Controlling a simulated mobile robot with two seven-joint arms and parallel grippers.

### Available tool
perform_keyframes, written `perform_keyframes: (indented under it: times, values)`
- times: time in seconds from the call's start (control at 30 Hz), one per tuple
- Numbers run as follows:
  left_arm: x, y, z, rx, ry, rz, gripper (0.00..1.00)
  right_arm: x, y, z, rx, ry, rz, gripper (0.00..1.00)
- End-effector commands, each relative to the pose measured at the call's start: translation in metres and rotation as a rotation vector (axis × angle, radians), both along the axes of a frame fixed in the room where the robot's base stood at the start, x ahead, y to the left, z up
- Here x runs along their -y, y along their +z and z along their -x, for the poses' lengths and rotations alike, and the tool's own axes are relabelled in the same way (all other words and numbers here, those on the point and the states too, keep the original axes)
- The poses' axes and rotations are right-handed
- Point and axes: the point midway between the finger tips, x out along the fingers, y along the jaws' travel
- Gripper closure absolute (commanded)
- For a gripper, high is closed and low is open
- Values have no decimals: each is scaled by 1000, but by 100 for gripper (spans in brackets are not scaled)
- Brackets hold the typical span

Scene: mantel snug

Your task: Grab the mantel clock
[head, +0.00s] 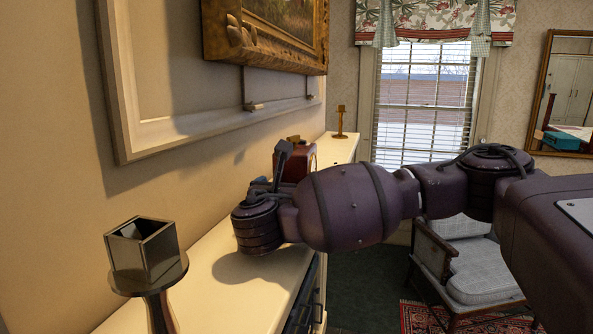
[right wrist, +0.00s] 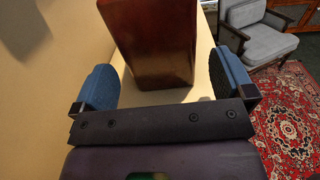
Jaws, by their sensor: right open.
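The mantel clock (head: 309,158) is a reddish-brown wooden case on the cream mantel shelf, mostly hidden behind my right arm in the head view. In the right wrist view the clock (right wrist: 150,40) fills the upper middle, its near face plain and glossy. My right gripper (right wrist: 163,78) is open, with one blue-padded finger on the left and one on the right. The clock's near end appears between or just beyond the fingertips, with a gap on each side. I cannot tell the exact depth. My left gripper is not in view.
A metal candle holder (head: 146,252) with a square cup stands on the near part of the shelf (head: 240,290). A brass candlestick (head: 340,124) stands at the far end. A gilt-framed painting (head: 265,40) hangs above. A grey armchair (head: 470,265) stands to the right.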

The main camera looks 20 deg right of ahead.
Motion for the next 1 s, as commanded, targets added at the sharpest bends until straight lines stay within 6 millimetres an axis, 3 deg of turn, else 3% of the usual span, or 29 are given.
perform_keyframes:
  times: [0.4,0.73,1.0]
  values:
    - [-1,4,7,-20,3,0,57,24,1,-39,-1,-3,1,0]
    - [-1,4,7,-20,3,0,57,26,0,-43,0,0,0,0]
    - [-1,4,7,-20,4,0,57,26,0,-43,0,0,0,41]
